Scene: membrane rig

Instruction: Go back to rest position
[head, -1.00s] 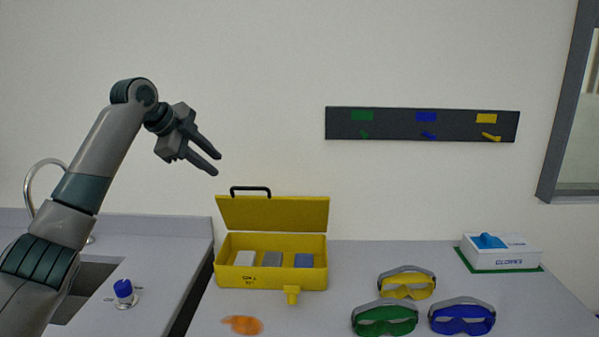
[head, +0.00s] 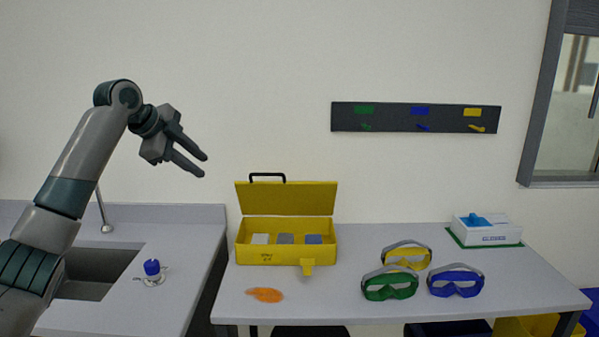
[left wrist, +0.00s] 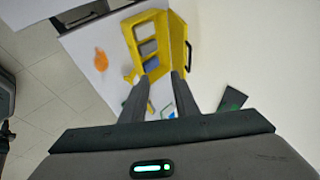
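My left gripper (head: 190,160) is raised in front of the wall, above and left of the yellow box, touching nothing. Its two fingers stand apart with nothing between them. The left wrist view also shows the two fingers (left wrist: 160,90) with a gap between them. My right gripper shows in neither view.
An open yellow box (head: 250,255), an orange spill (head: 265,295), green (head: 390,292), blue (head: 455,290) and yellow goggles (head: 420,262) and a glove box (head: 485,238) are on the table (head: 340,300). A hook board (head: 415,117) hangs behind. A sink (head: 95,285) is left.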

